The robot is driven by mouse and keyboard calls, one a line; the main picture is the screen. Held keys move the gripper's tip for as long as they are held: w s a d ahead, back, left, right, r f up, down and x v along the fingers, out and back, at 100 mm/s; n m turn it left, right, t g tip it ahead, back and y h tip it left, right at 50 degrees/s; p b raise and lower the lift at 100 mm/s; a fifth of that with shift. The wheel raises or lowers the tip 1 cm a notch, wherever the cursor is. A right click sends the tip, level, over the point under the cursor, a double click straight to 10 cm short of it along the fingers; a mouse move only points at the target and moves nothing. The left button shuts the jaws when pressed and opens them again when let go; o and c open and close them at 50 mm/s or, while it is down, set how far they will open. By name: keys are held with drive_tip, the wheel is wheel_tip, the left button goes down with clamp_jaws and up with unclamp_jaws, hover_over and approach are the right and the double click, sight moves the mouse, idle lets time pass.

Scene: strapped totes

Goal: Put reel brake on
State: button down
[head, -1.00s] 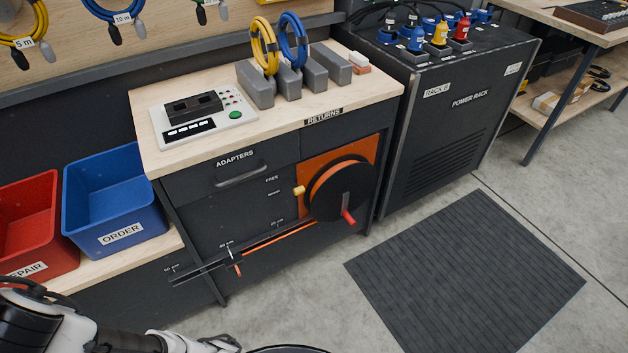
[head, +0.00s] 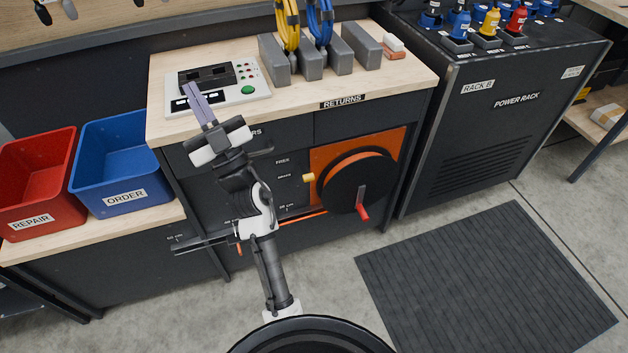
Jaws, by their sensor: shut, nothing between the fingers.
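The cable reel (head: 352,182) is a black disc on an orange panel (head: 325,158) in the cabinet front, with a red crank handle (head: 362,212) hanging low. A small yellow knob (head: 308,178) sticks out at the panel's left edge, beside two small labels. The upper label reads FREE; the lower is too small to read surely, and the knob is nearer to it. My gripper (head: 189,90) is shut and empty. It is raised in front of the cabinet, left of the reel, and its fingers overlap the tester box in the picture.
The bench top (head: 295,97) holds a tester box (head: 235,95) and grey holders (head: 310,62) with yellow and blue coils. A blue ORDER bin (head: 118,155) and red REPAIR bin (head: 40,190) stand left. A power rack (head: 490,120) stands right. The floor mat (head: 480,275) is clear.

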drive_tip(key=w+d+f+m+h, duration=0.1)
drive_tip(key=d+f+m+h, duration=0.1)
drive_tip(key=d+f+h, duration=0.2)
drive_tip(key=w+d+f+m+g+h+b, duration=0.1)
drive_tip(key=d+f+m+h, duration=0.2)
drive_tip(key=d+f, duration=0.8)
drive_tip(key=w+d+f+m+h+b, duration=0.1)
drive_tip(key=d+f+h, duration=0.4)
drive_tip(key=f, duration=1.5)
drive_tip(key=shift+w+d+f+m+g, duration=0.4)
drive_tip(key=shift+d+m, duration=0.3)
drive_tip(key=shift+d, duration=0.45)
drive_tip(key=shift+w+r, duration=0.1)
drive_tip(key=shift+r, duration=0.1)
wheel_tip(320, 180, up, 3)
hover_over(310, 180)
drive_tip(key=f, duration=0.1)
drive_tip(key=s+f+b, duration=0.1)
drive_tip(key=f, duration=0.1)
drive_tip(key=shift+f, duration=0.15)
drive_tip(key=shift+s+f, duration=0.1)
drive_tip(key=shift+f, duration=0.5)
drive_tip(key=shift+f+b, duration=0.1)
drive_tip(key=shift+b, duration=0.25)
drive_tip(key=shift+s+d+f+t+b, duration=0.1)
drive_tip(key=shift+f+t+b, duration=0.25)
drive_tip(key=shift+b, duration=0.5)
